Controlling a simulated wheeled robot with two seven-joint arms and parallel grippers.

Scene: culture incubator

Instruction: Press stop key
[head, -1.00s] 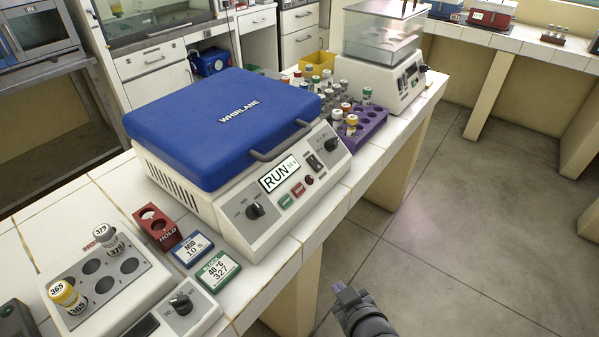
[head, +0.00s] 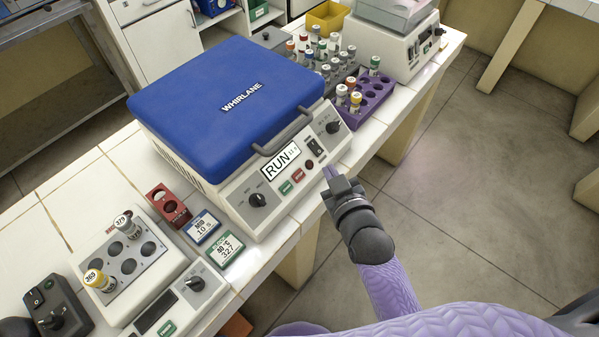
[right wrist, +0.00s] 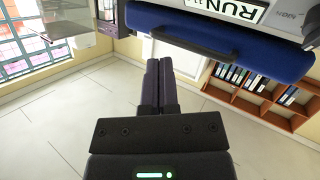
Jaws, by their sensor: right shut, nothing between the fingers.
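The blue-lidded centrifuge (head: 225,105) stands on the tiled bench with its lid shut and RUN on its display (head: 281,160). Below the display sit a red key (head: 299,175) and a green key (head: 286,187); their lettering is too small to read, and the red one looks like the stop key. My right gripper (head: 328,174) is shut and empty, just right of the red key, at the front panel's lower edge and apparently apart from it. My left gripper is not in view.
A purple rack (head: 374,95) and grey rack with several capped vials stand right of the centrifuge. A heating block (head: 150,265) with two vials, a red holder (head: 168,206) and two small timers (head: 201,226) lie to the left. Open floor lies right of the bench.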

